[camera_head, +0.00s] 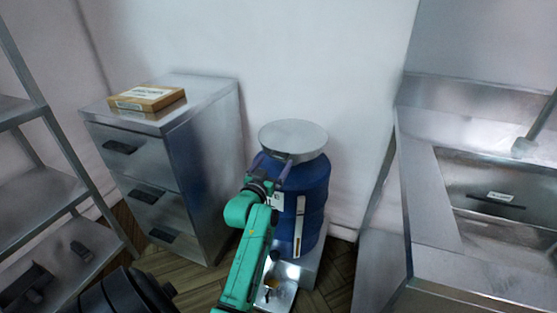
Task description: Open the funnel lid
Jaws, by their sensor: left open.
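The funnel lid (293,136) is a round, flat, silver-grey disc. It lies level over the top of a blue barrel-shaped container (313,190). My left gripper (272,164) is at the front left edge of the lid, just below its rim. Its fingers are open; whether they touch the lid or the barrel I cannot tell. My green left arm covers part of the barrel's front left side. My right gripper is not in view.
A metal drawer cabinet (212,150) with a cardboard box (147,98) on top stands left of the barrel. A metal shelf rack (40,195) is at far left. A steel fryer counter (431,200) is at right. The barrel stands on a low metal base (309,270).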

